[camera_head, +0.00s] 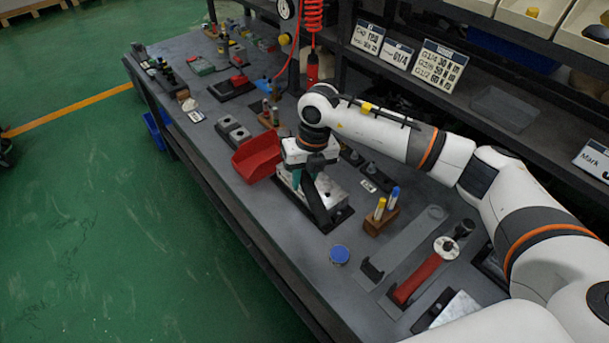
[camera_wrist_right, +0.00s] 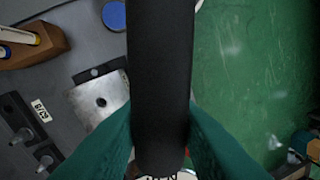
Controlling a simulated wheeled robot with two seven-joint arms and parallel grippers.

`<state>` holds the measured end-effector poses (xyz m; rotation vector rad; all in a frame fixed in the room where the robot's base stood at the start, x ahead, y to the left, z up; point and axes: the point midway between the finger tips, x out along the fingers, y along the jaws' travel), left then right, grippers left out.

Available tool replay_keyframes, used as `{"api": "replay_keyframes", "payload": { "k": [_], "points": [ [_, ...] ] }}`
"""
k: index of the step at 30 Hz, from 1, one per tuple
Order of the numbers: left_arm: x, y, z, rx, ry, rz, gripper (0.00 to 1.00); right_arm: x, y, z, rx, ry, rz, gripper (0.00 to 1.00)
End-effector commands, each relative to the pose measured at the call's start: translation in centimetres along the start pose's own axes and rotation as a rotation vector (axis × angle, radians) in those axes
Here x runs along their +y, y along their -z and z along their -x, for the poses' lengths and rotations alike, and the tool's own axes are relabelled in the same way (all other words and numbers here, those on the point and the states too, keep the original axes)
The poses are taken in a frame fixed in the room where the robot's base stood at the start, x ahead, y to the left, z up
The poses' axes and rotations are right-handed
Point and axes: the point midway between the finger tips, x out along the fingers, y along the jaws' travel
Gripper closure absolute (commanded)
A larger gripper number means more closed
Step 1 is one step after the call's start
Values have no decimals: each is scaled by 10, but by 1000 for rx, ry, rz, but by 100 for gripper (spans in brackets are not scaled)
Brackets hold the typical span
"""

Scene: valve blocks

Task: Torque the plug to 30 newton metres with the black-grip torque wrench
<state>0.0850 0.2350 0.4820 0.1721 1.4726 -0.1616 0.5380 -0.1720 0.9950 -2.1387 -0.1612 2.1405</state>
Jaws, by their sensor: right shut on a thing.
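My right gripper (camera_head: 306,172) is above the silver valve block (camera_head: 338,188) on the bench. Its teal fingers (camera_wrist_right: 160,118) are shut on the thick black grip of the torque wrench (camera_wrist_right: 160,60). In the head view the black wrench (camera_head: 322,207) slants down in front of the block. The wrist view shows part of the silver block (camera_wrist_right: 98,100) with a dark hole, left of the grip. The plug is not clearly seen, and the wrench's working end is hidden. My left gripper is out of view.
A red-grip wrench (camera_head: 417,279) lies in a holder at the right, beside an empty grey tray (camera_head: 408,237). A pen block (camera_head: 380,220), a blue-topped round (camera_head: 340,255) and a red bin (camera_head: 257,155) stand near the block.

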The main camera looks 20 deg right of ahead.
Motion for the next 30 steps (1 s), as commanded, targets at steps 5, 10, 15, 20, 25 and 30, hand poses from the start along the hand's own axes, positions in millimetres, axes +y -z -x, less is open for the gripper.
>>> {"api": "replay_keyframes", "payload": {
  "k": [5,10,15,20,25,30],
  "points": [
    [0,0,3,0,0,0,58,1,3,0,23,1,-133,100],
    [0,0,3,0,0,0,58,1,4,0,28,2,-161,100],
    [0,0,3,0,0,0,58,1,4,0,28,1,-159,100],
    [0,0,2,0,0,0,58,1,2,0,28,3,-160,100],
    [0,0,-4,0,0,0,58,2,0,-8,29,7,-164,100],
    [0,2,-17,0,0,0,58,4,0,-23,28,6,-164,100]
  ]
}}
